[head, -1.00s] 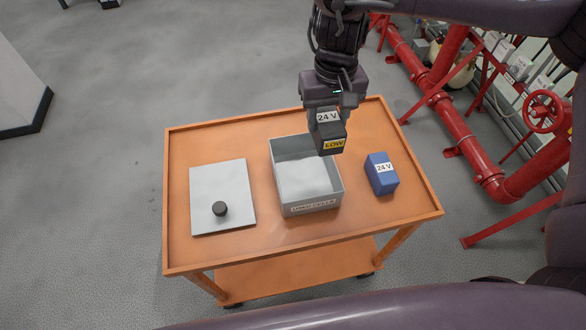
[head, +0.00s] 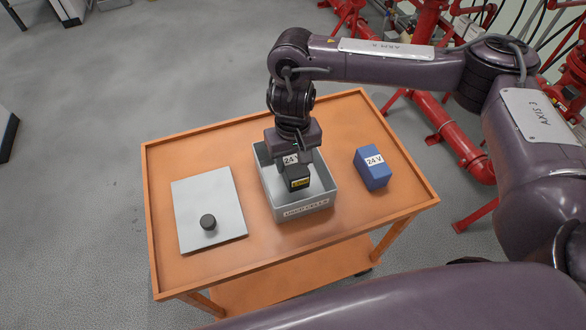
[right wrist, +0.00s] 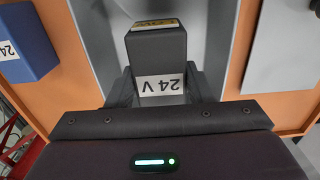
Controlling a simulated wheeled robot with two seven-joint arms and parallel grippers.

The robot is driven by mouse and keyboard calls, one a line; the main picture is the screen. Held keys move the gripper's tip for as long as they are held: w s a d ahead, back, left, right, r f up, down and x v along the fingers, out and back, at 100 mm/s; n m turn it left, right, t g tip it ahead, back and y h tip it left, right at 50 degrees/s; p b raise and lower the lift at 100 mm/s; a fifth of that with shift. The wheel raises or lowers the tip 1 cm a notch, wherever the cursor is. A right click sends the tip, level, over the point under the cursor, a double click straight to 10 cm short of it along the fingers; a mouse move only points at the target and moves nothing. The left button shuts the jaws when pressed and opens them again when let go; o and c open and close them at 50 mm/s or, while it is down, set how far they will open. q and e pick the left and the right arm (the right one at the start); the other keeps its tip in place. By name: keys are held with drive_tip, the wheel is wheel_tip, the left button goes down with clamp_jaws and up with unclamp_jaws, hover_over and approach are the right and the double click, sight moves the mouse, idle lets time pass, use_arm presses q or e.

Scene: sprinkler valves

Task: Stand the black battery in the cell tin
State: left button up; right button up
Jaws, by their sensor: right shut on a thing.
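The black battery (head: 297,177), with a white 24 V label and a yellow label, is held upright by my right gripper (head: 291,158). It is over or inside the open grey cell tin (head: 306,207), whose front label reads like "USED CELLS". I cannot tell whether its bottom touches the tin's floor. In the right wrist view the battery (right wrist: 158,60) sits between the two fingers of the gripper (right wrist: 160,85), with the tin's grey inside (right wrist: 200,35) behind it. My left gripper is not in view.
The tin stands on an orange cart (head: 180,271). A blue 24 V battery (head: 372,167) stands to its right. A grey lid with a black knob (head: 209,236) lies to its left. Red pipes (head: 437,128) stand behind the cart at the right.

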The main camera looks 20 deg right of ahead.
sight(292, 168)
wheel_tip(292, 168, down, 3)
drive_tip(key=shift+a+b, duration=0.1)
drive_tip(key=shift+b, duration=0.35)
drive_tip(key=shift+w+f, duration=0.1)
drive_tip(key=shift+f, duration=0.3)
drive_tip(key=o, duration=1.2)
drive_tip(key=shift+f, duration=0.1)
drive_tip(key=shift+c, duration=0.2)
wheel_tip(292, 168, up, 11)
drive_tip(key=shift+f+p, duration=0.1)
drive_tip(key=shift+p, duration=0.85)
drive_tip(key=shift+r, duration=0.75)
